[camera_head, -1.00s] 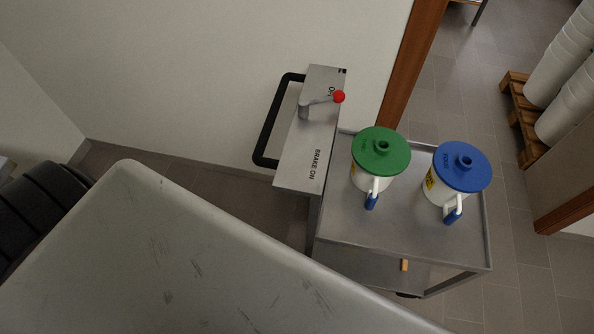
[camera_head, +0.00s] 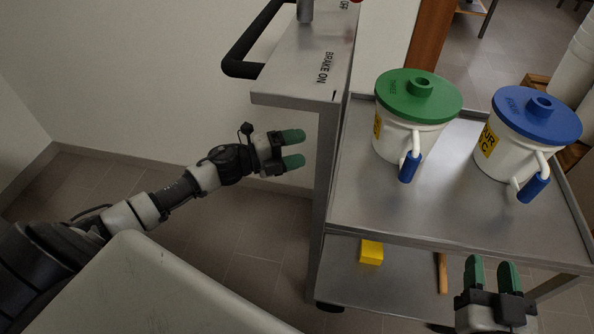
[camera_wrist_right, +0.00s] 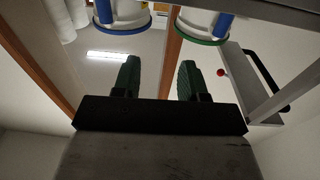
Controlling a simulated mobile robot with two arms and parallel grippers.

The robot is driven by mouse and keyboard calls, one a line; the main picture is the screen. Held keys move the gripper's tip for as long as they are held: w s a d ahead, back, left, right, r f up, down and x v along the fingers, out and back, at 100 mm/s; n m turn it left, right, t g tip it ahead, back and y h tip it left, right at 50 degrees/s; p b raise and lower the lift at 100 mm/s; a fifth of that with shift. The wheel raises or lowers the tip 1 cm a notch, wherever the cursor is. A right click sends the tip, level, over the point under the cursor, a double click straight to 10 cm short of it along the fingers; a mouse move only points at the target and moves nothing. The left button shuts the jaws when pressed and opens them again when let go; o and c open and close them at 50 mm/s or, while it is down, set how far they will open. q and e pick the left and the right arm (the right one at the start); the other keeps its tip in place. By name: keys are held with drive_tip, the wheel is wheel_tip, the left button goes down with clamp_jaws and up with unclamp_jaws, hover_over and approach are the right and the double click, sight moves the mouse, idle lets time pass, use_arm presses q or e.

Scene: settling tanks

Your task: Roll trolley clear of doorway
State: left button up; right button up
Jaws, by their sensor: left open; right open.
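The grey metal trolley (camera_head: 345,220) stands by the doorway, with a lower shelf under its top tray. Its black push handle (camera_head: 240,67) is at its left end, beside a panel (camera_head: 290,75) marked "BRAKE ON" and "OFF". The brake lever (camera_head: 305,10) is cut off by the top edge; its red knob (camera_wrist_right: 220,72) shows in the right wrist view. My left gripper (camera_head: 292,150) is open and empty, left of the trolley leg and below the handle in the picture. My right gripper (camera_head: 490,268) is open and empty at the trolley's near side; its fingers (camera_wrist_right: 159,75) show in the wrist view.
A green-lidded pail (camera_head: 410,125) and a blue-lidded pail (camera_head: 515,140) stand on the top tray. A yellow block (camera_head: 371,252) is on the lower shelf. The brown door frame (camera_head: 431,45) rises behind the trolley. White tubs (camera_head: 578,70) stand beyond. A plain wall is at left.

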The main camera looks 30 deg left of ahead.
sight(341, 141)
use_arm(q)
drive_tip(key=shift+s+d+r+m, duration=0.15)
drive_tip(key=shift+d+r+m, duration=0.15)
drive_tip(key=shift+m, duration=0.2)
use_arm(e)
drive_tip(key=shift+s+r, duration=0.3)
drive_tip(key=shift+r, duration=0.3)
use_arm(q)
drive_tip(key=shift+d+f, duration=0.1)
drive_tip(key=shift+b+x, duration=0.75)
drive_tip(key=shift+x, duration=4.6)
use_arm(e)
drive_tip(key=shift+s+a+r+t+y, duration=0.15)
drive_tip(key=shift+r+t+y, duration=0.25)
drive_tip(key=shift+r+t, duration=0.65)
drive_tip(key=shift+s+a+r+t+y, duration=0.1)
drive_tip(key=shift+s+r+t+y, duration=0.25)
drive_tip(key=shift+r+t, duration=0.7)
use_arm(q)
drive_tip(key=shift+d, duration=0.1)
use_arm(e)
drive_tip(key=shift+w, duration=0.1)
use_arm(q)
drive_tip(key=shift+s+f, duration=0.1)
clamp_jaws()
use_arm(e)
drive_tip(key=shift+f, duration=0.1)
